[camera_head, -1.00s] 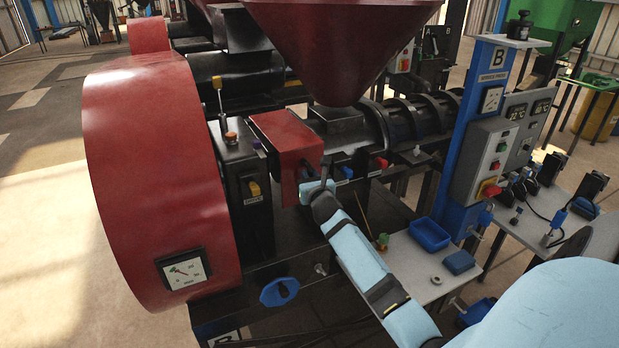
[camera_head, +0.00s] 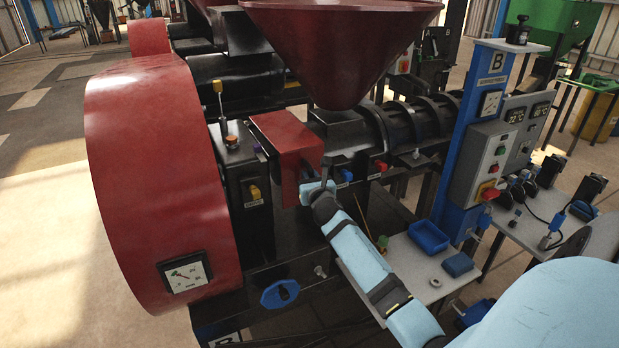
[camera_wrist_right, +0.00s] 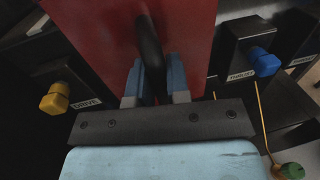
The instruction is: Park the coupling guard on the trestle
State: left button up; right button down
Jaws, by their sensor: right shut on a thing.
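The coupling guard (camera_head: 285,145) is a red box-shaped cover. It sits between the black gearbox housing (camera_head: 245,185) and the black ribbed barrel (camera_head: 400,128). My right gripper (camera_head: 324,186) is at its front face. In the right wrist view the two blue-grey fingers (camera_wrist_right: 155,82) are shut on the guard's dark upright handle (camera_wrist_right: 149,45), with the red face (camera_wrist_right: 100,30) close behind. The guard looks upright and in line with the shaft. I cannot make out a trestle. My left gripper is not in view.
The yellow DRIVE knob (camera_wrist_right: 54,98) and blue THRUST knob (camera_wrist_right: 263,62) flank the guard. The big red wheel cover (camera_head: 150,180) stands left, the hopper (camera_head: 335,45) above. A grey bench (camera_head: 405,262) with a blue tray (camera_head: 428,236) lies right. Open floor (camera_head: 60,220) is at left.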

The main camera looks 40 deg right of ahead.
jog(key=d+p+v, duration=0.1)
jog(key=p+v, duration=0.2)
jog(key=v, duration=0.6)
jog(key=shift+s, duration=0.7)
dwell(0.4)
